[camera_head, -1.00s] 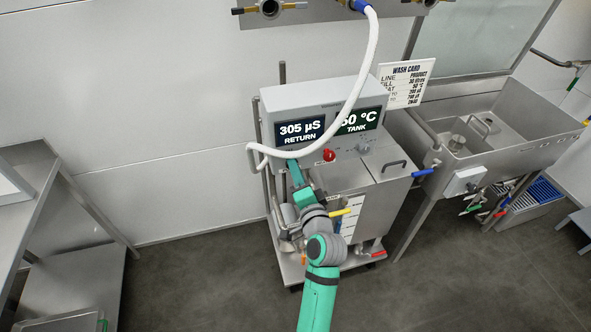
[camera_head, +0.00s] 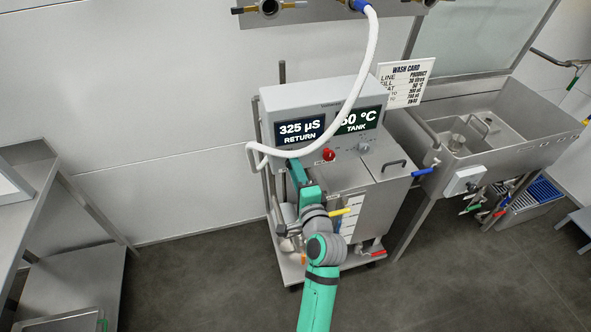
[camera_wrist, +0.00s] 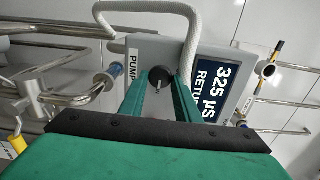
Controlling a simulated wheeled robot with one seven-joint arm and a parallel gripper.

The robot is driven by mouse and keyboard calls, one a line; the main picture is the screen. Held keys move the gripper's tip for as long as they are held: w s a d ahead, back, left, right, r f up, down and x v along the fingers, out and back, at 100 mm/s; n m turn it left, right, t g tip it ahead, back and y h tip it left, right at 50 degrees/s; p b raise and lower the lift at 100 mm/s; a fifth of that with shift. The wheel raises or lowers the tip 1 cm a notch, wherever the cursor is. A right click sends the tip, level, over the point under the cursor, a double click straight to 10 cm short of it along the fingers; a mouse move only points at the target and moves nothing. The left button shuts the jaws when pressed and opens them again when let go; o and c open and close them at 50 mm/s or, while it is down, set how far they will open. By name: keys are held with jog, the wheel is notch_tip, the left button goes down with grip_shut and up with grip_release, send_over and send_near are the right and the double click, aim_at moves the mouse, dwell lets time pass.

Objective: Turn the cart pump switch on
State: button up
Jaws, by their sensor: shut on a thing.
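The cart (camera_head: 345,95) stands against the wall with two displays, reading 325 µS RETURN and 50 °C TANK. The pump switch (camera_wrist: 160,73) is a dark round knob on the grey panel, beside the PUMP label (camera_wrist: 132,68) in the wrist view. My gripper (camera_wrist: 160,84) has its two green fingers on either side of this knob and is shut on it. In the head view my gripper (camera_head: 293,168) is at the panel's lower left, under the RETURN display, and it hides the switch.
A white hose (camera_head: 362,75) hangs across the front of the cart, close to my gripper. A red knob (camera_head: 329,154) and a grey knob (camera_head: 363,147) sit to the right on the panel. A steel sink (camera_head: 490,130) stands at the right.

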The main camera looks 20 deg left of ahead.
jog(key=o, duration=1)
jog(key=v, duration=1.1)
jog(key=shift+w, duration=0.1)
jog(key=shift+f, duration=0.1)
jog(key=s+d+f+n+h, duration=0.3)
jog(key=s+d+f+h, duration=0.6)
jog(key=s+f, duration=0.55)
jog(key=s+d+n, duration=0.1)
jog(key=s+n, duration=0.1)
jog(key=s, duration=0.5)
jog(key=s+d+r+n, duration=0.1)
jog(key=s+n, duration=0.2)
jog(key=s, duration=0.4)
jog(key=s+d+r+n+h, duration=0.1)
jog(key=s+n, duration=0.2)
jog(key=s, duration=0.4)
jog(key=shift+d, duration=0.3)
